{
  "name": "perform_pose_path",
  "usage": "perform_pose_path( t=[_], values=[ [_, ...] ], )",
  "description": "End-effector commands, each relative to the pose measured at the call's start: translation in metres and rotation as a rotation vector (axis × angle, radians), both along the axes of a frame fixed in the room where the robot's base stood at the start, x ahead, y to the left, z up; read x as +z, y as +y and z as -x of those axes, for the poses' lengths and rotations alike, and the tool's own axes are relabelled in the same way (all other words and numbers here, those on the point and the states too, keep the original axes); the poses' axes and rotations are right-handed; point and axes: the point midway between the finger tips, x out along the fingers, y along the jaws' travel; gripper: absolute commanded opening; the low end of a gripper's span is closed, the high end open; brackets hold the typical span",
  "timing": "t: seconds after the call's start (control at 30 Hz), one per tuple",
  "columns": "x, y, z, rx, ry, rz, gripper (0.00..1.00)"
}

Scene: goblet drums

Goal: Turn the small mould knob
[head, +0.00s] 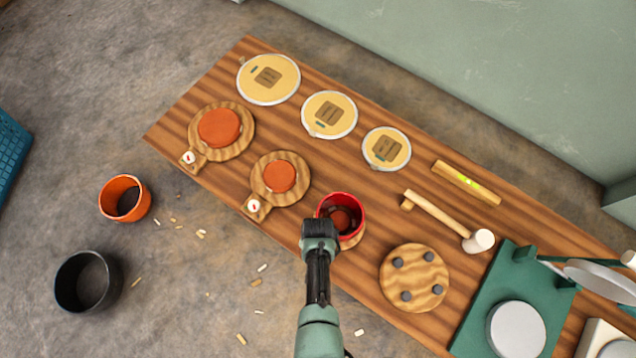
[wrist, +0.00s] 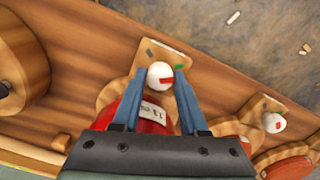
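The small mould knob (wrist: 160,76) is a white round knob with a red mark, on the wooden handle tab (wrist: 165,56) of the small mould. A green mark and a dark mark lie on the tab beside it. My gripper (wrist: 160,74) points down at the knob, its two blue fingertips on either side with little gap; contact cannot be told. In the head view my gripper (head: 320,232) hides the knob and tab. A red cup (head: 349,199) stands on the small round board, a reddish disc inside; its labelled side (wrist: 152,112) is close behind my fingers.
Two larger moulds (head: 240,150) (head: 265,198) with orange discs and white knobs sit to the left. A mallet (head: 478,241), pegged round board (head: 428,290) and green press (head: 480,320) are to the right. An orange pot (head: 142,208) and black pot (head: 62,280) stand on the floor.

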Motion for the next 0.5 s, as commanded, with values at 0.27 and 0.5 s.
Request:
perform_pose_path(
  t=[0.27, 0.5],
  values=[
    [-0.0002, 0.0000, 0.0003, 0.001, 0.001, 0.000, 0.71],
    [0.0044, 0.0000, 0.0001, 0.001, 0.000, 0.000, 0.71]
  ],
)
